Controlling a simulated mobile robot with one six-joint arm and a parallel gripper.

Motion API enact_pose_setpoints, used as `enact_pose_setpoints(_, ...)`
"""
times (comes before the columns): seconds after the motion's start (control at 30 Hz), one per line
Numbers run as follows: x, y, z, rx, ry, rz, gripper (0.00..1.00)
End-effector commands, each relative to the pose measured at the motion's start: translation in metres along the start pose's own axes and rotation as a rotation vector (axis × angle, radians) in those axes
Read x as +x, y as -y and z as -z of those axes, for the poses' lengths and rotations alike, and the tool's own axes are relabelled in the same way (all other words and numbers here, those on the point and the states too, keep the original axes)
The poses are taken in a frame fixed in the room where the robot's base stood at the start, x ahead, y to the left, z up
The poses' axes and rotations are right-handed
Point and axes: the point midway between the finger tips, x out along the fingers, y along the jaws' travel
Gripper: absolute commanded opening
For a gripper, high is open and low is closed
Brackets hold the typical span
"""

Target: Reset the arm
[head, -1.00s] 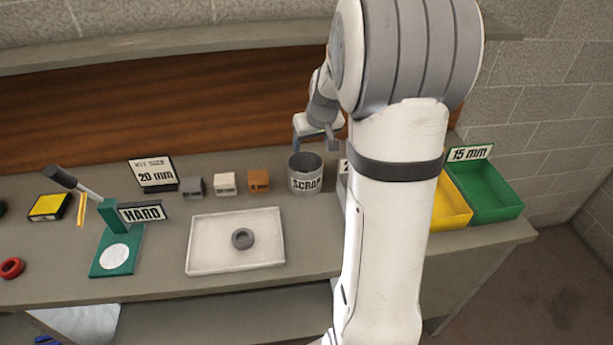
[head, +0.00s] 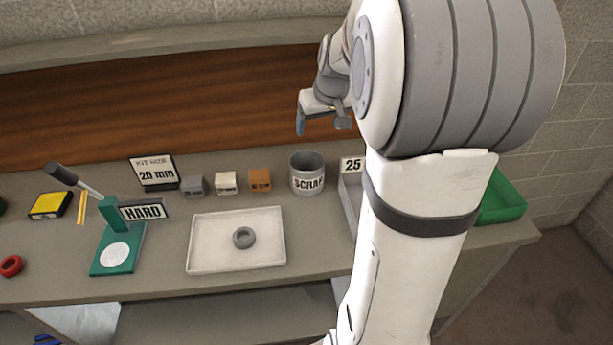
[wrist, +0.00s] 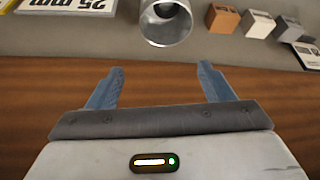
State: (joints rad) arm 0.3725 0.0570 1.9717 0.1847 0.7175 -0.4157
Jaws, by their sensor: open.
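My gripper (head: 322,122) is open and raised above the back of the bench, behind and above the scrap can. In the wrist view its two blue fingers (wrist: 160,88) are spread apart with nothing between them. The wooden back panel (wrist: 35,95) lies behind them. My white and grey arm covers much of the right side of the head view. It hides most of the bins there.
A grey scrap can (head: 307,172) stands below my gripper. Brown, white and grey blocks (head: 225,183) stand left of it. A white tray (head: 205,235) holds a dark ring (head: 244,237). A green press (head: 116,255), a HARD sign (head: 143,211) and a green bin (head: 503,203) also show.

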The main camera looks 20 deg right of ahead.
Motion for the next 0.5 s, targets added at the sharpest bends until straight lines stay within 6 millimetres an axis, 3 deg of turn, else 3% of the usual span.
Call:
enact_pose_setpoints(0.33, -0.001, 0.001, -0.001, 0.001, 0.001, 0.0, 0.75)
enact_pose_setpoints(0.5, -0.016, 0.031, -0.025, -0.013, 0.022, 0.013, 0.75)
